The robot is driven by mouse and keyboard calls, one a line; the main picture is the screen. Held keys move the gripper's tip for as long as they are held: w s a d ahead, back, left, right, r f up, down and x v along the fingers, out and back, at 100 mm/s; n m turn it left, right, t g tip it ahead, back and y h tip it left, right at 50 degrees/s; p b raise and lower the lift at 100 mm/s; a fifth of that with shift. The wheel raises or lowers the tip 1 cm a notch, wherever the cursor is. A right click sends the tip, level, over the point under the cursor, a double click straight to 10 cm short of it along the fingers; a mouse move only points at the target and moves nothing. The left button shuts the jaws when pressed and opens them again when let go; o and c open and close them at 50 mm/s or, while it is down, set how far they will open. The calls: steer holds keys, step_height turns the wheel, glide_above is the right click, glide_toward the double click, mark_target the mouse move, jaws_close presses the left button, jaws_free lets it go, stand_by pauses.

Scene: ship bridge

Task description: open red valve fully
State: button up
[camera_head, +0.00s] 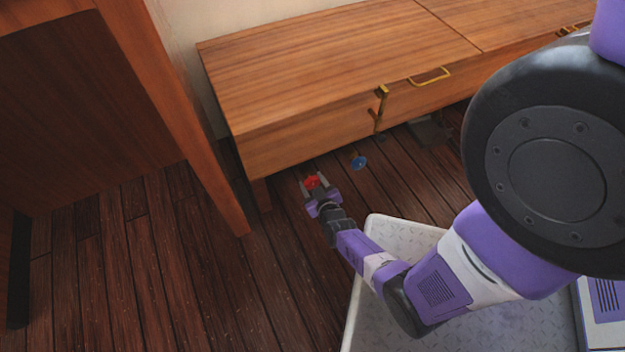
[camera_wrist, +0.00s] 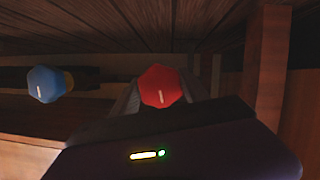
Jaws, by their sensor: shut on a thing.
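The red valve (camera_head: 312,181) sits low near the floor, in front of the wooden bench's lower edge. In the wrist view it is a red faceted knob (camera_wrist: 160,87) with a pale, nearly upright mark. My gripper (camera_head: 314,186) is at the red valve, with one finger on each side of it, shut on it. In the wrist view the fingers (camera_wrist: 164,97) are partly hidden behind the knob and the dark gripper body.
A blue valve (camera_head: 358,162) is to the right of the red one; it shows at left in the wrist view (camera_wrist: 46,84). The wooden bench (camera_head: 300,85) has yellow handles and a leg close by. A wooden panel (camera_head: 170,110) stands at left. Open plank floor (camera_head: 170,270) lies at lower left.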

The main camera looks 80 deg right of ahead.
steer(key=n+g+h+p, duration=0.1)
steer(key=n, duration=0.1)
steer(key=shift+w+n, duration=0.1)
steer(key=shift+n, duration=0.2)
steer(key=n+g+h+b, duration=0.1)
steer(key=n+h, duration=0.1)
steer(key=n, duration=0.1)
steer(key=shift+a+f+b, duration=0.1)
steer(key=shift+f+b, duration=0.1)
steer(key=shift+b, duration=0.1)
steer(key=n+h+b, duration=0.1)
steer(key=n+b, duration=0.1)
steer(key=n, duration=0.1)
steer(key=shift+h, duration=0.3)
steer(key=shift+s+d+r+n+g+h, duration=0.2)
steer(key=shift+s+d+n+g+h, duration=0.25)
steer(key=shift+n, duration=0.45)
steer(key=shift+w+a+t, duration=0.25)
steer(key=shift+w+a+r+n, duration=0.1)
steer(key=shift+w+r+n, duration=0.05)
steer(key=shift+w+n, duration=0.15)
steer(key=o, duration=1.3)
steer(key=shift+s, duration=0.1)
steer(key=shift+s, duration=0.1)
